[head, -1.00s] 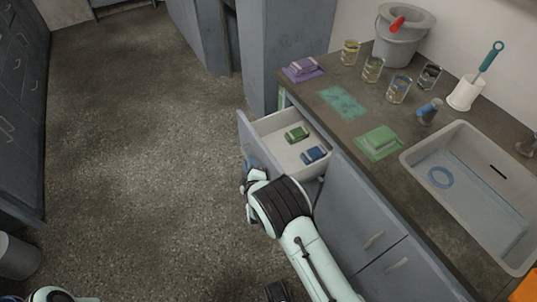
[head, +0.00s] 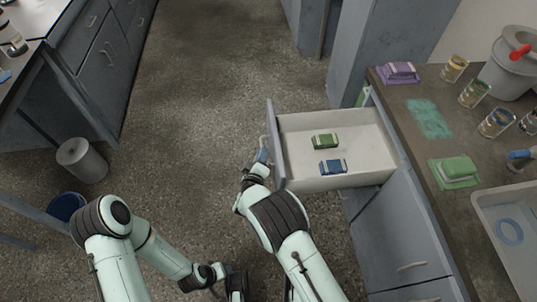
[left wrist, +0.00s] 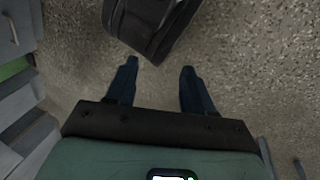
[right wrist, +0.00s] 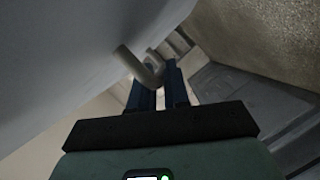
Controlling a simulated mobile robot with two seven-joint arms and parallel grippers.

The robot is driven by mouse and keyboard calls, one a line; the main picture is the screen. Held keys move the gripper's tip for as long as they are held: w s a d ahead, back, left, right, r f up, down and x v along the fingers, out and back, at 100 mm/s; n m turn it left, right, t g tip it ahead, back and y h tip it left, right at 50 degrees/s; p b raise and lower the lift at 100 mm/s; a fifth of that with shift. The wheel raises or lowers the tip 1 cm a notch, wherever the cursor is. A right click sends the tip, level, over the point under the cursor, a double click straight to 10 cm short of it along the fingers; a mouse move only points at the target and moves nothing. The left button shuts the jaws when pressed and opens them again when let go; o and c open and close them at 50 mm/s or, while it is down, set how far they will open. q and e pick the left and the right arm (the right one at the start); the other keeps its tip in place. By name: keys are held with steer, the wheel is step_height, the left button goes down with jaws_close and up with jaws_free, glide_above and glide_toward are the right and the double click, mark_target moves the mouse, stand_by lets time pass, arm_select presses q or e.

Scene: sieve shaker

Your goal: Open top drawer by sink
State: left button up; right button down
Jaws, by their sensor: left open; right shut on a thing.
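The top drawer (head: 345,182) by the sink is pulled well out of the counter. Its pale inside holds a green sponge-like block (head: 325,141) and a blue one (head: 333,167). My right gripper (head: 262,156) is at the outer side of the drawer front. In the right wrist view, its fingers (right wrist: 160,92) are shut on the curved drawer handle (right wrist: 140,66). My left gripper (left wrist: 160,80) is open and empty over the floor, away from the drawer. The sink (head: 508,235) is at the right edge of the head view.
The counter holds a purple block (head: 398,70), a green block (head: 455,169), several jars and a grey bucket (head: 512,68). Shut cabinet doors (head: 398,240) are below. A grey bin (head: 82,160) and a blue bucket (head: 66,206) stand on the left. The floor (head: 190,110) between is clear.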

stand_by(0.3)
steer(key=c, duration=1.2)
jaws_free()
arm_select(q)
steer(key=shift+g+h, duration=0.4)
steer(key=shift+g, duration=0.3)
steer(key=s+r+p, duration=0.1)
steer(key=s+d+r+p, duration=0.1)
steer(key=s, duration=0.1)
steer(key=s+d+r, duration=0.1)
steer(key=shift+s+r+p, duration=0.15)
steer(key=shift+r+p, duration=0.05)
steer(key=shift+p, duration=0.2)
arm_select(e)
steer(key=v, duration=1.3)
steer(key=shift+s, duration=0.2)
